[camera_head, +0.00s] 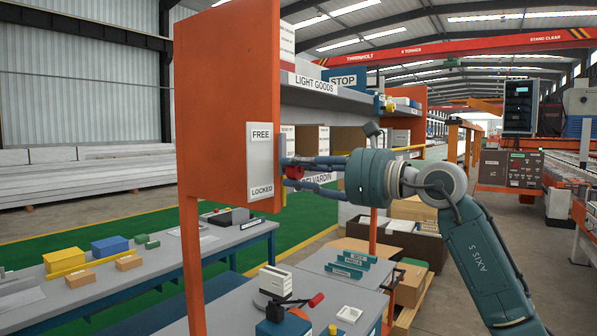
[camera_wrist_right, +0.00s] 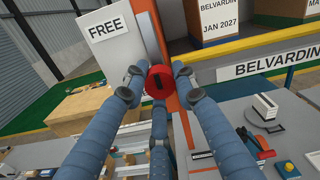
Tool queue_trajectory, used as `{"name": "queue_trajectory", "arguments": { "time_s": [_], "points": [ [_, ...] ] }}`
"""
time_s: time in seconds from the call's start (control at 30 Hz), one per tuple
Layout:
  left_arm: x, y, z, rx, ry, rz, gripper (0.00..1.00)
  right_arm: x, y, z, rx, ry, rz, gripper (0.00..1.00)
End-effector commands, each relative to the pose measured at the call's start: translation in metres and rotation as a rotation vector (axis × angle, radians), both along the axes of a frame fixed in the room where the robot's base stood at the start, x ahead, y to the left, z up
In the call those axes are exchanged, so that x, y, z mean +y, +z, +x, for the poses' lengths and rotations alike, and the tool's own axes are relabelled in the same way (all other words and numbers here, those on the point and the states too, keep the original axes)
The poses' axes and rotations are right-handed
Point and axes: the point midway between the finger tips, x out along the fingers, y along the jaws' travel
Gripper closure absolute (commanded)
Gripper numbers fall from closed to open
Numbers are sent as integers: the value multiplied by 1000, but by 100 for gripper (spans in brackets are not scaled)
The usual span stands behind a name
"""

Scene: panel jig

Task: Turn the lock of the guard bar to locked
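The lock's red knob (camera_head: 293,172) sits at the edge of the orange panel (camera_head: 222,100), beside a white plate marked FREE (camera_head: 260,135) at the top and LOCKED (camera_head: 261,191) at the bottom. In the wrist view it is a round red knob (camera_wrist_right: 160,80) with a dark mark; the FREE label (camera_wrist_right: 107,28) is up and left of it. My right gripper (camera_head: 291,171) has its fingers around the knob, with small gaps showing beside it in the wrist view (camera_wrist_right: 158,85). I cannot make out the guard bar or the lock's setting. My left gripper is out of view.
The LIGHT GOODS shelf (camera_head: 316,84) with boxes lies behind the panel. Below is a grey bench (camera_head: 235,304) with a red-handled tool (camera_head: 309,303). A table (camera_head: 140,275) with yellow and blue blocks stands at the left.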

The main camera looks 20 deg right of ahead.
Motion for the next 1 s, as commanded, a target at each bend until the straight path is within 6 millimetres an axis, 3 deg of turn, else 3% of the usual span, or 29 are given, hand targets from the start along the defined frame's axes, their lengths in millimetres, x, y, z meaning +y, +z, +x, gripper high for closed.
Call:
{"name": "queue_trajectory", "arguments": {
  "time_s": [0.47, 1.0],
  "points": [
    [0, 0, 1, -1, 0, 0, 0, 0, 0, 0, 33, -1, 39, 100],
    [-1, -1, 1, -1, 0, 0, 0, -1, 0, 0, 296, -1, 377, 100]
  ]
}}
